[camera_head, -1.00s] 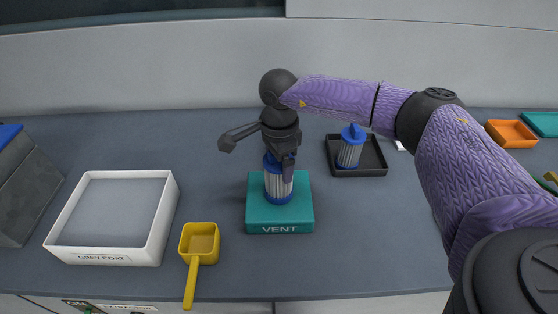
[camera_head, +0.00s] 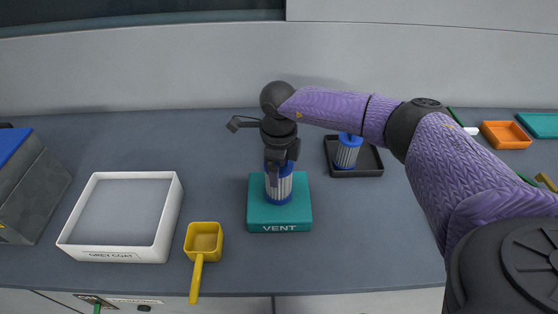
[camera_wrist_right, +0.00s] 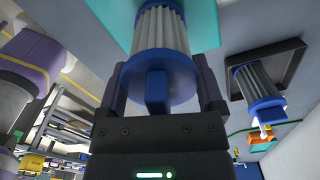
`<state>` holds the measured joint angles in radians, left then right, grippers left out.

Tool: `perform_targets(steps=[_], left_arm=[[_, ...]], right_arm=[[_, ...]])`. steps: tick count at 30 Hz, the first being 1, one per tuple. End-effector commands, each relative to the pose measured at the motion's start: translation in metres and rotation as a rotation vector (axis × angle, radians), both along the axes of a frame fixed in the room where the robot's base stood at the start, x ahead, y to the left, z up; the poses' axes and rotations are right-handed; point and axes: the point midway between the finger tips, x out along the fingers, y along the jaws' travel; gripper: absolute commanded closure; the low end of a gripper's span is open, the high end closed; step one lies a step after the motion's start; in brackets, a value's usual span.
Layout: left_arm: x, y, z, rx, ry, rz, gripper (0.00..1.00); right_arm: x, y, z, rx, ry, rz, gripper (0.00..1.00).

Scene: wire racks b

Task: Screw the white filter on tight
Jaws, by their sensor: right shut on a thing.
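The white filter (camera_head: 279,186) is a pleated cylinder with blue end caps. It stands upright on the teal block marked VENT (camera_head: 257,213). My right gripper (camera_head: 278,170) is above it, pointing down, and shut on its upper end. In the right wrist view the filter (camera_wrist_right: 160,32) shows its blue cap and raised tab towards me, with one finger of the gripper (camera_wrist_right: 162,78) on each side. Whether the lower cap sits fully home in the block cannot be told. My left gripper is not in view.
A white tray labelled GREY COAT (camera_head: 115,255) and a yellow scoop (camera_head: 204,243) are at left. An orange tray (camera_head: 505,135) is far right. Bare counter surrounds the block.

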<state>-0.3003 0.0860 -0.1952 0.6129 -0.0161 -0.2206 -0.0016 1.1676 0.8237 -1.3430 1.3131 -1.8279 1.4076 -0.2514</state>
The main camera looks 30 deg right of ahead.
Motion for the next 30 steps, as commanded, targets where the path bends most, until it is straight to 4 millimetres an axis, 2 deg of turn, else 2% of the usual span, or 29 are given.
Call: perform_targets(steps=[1,4,5,6,7,13,15,17,24,30], left_arm=[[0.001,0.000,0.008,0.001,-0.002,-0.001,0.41],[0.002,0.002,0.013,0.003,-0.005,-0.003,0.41],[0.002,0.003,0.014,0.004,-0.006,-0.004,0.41],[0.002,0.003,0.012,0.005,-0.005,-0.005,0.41],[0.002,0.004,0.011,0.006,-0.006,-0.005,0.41],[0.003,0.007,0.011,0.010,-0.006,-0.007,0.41],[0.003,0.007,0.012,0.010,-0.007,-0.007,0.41],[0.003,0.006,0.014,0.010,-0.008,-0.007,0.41],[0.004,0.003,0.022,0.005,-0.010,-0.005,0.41],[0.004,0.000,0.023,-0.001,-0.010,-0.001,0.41]], right_arm=[[0.002,0.000,0.008,0.002,-0.009,-0.059,0.90],[0.002,0.000,0.007,0.002,-0.010,-0.172,0.90],[0.003,0.000,0.007,0.002,-0.011,-0.196,1.00],[0.003,-0.001,0.005,0.001,-0.011,-0.190,0.05],[0.003,-0.001,0.005,0.001,-0.011,-0.189,0.00],[0.002,0.000,0.003,0.001,-0.006,-0.186,0.00],[0.002,-0.001,0.008,0.002,-0.007,-0.186,0.00],[0.002,0.000,0.019,0.002,-0.009,-0.185,0.00],[0.002,0.000,0.080,0.002,-0.012,-0.186,0.00],[0.002,-0.001,0.102,0.001,-0.010,-0.188,0.00]])
